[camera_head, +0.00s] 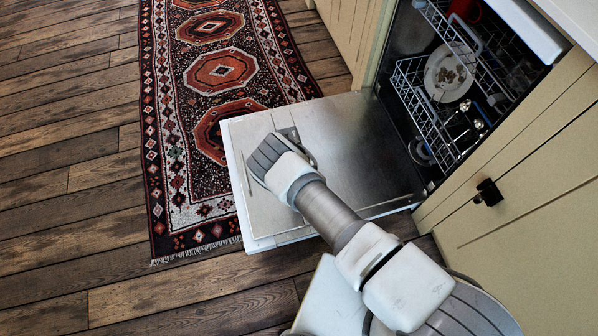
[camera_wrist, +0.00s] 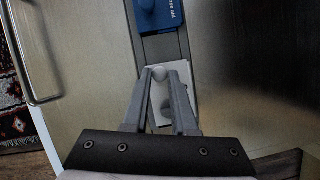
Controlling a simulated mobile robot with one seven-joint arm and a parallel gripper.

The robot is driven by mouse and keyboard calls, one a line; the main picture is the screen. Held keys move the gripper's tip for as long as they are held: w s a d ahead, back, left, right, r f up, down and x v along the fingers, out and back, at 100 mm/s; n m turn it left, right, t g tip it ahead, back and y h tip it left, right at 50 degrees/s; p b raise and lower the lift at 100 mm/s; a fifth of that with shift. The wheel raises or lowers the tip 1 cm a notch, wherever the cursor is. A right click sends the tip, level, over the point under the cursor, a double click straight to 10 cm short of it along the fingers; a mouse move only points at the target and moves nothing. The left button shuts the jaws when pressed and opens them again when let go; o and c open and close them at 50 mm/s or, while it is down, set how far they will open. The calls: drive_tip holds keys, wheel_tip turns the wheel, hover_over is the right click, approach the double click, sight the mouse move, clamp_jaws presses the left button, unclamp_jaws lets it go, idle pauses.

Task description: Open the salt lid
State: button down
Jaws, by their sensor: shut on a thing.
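In the wrist view a pale grey-white lid (camera_wrist: 183,78) is set in a grey strip on the inner side of the open dishwasher door (camera_wrist: 245,80). It has a small round knob (camera_wrist: 159,73). I take it for the salt lid; no label is readable on it. My gripper (camera_wrist: 159,77) is shut on this knob, one finger on each side, and the fingers cover part of the lid. The lid looks flush with the strip, but I cannot tell whether it is raised. In the head view the door (camera_head: 345,140) lies lowered, and my arm hides the lid.
A blue rinse aid lid (camera_wrist: 158,15) lies beyond my fingertips in the same strip. Dish racks (camera_head: 425,105) hold a plate (camera_head: 449,75). A patterned rug (camera_head: 215,75) lies left of the door; cabinets (camera_head: 530,215) stand right.

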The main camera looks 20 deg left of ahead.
drive_tip(key=shift+r, duration=0.1)
drive_tip(key=shift+w+d+r+g+y, duration=0.3)
drive_tip(key=shift+w+d+g+y, duration=0.1)
drive_tip(key=shift+g+y, duration=0.2)
drive_tip(key=shift+w+d+r+m+g+y, duration=0.3)
drive_tip(key=shift+w+d+m+g+y, duration=0.25)
drive_tip(key=shift+g+y, duration=0.35)
drive_tip(key=g+y, duration=0.1)
drive_tip(key=w+d+y, duration=0.1)
drive_tip(key=shift+d+r+m+g+y, duration=0.2)
drive_tip(key=shift+d+m+g+y, duration=0.1)
drive_tip(key=shift+g+y, duration=0.1)
drive_tip(key=shift+w+d+g+y, duration=0.5)
drive_tip(key=shift+g+y, duration=0.2)
drive_tip(key=shift+y, duration=0.3)
drive_tip(key=shift+d+m, duration=0.1)
drive_tip(key=shift+m, duration=0.15)
drive_tip(key=c, duration=0.7)
unclamp_jaws()
